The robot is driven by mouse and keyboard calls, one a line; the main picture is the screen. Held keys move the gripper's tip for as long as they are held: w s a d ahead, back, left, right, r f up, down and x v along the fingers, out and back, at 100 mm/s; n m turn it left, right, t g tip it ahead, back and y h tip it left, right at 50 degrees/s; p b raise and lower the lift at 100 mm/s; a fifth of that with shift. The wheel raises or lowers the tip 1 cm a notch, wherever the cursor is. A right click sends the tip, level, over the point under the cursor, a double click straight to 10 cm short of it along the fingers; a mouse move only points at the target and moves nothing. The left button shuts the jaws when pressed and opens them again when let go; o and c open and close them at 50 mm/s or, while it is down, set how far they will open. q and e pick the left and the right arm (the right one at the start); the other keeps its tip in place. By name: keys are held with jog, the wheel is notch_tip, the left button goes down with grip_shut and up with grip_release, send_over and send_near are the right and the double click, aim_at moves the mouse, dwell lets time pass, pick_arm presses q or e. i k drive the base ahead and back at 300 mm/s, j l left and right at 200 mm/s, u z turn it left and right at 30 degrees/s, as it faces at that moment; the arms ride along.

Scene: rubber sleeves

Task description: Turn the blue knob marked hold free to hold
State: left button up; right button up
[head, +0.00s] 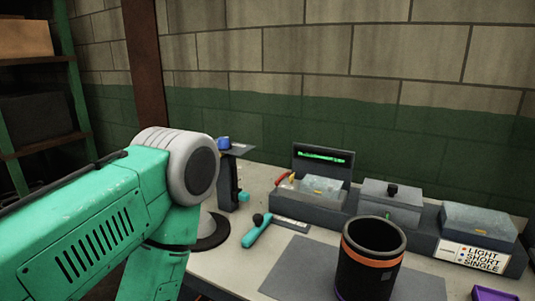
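A small blue knob (223,143) sits at the top of a dark upright device (228,182) on the table, left of centre in the head view. Any marking on the knob is too small to read. My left arm, green with a pale ringed joint, fills the lower left and passes in front of the table's left part. Its gripper is out of the frame. My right gripper is not in view either.
A dark cylinder with an orange band (373,261) stands on a grey mat (290,278) in front. A teal-handled tool (257,232) lies behind it. An open box with a green-lit strip (322,162), a lidded box (390,203) and a labelled box (478,236) line the back.

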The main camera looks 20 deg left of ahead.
aim_at(223, 142)
jog(key=u, duration=1.1)
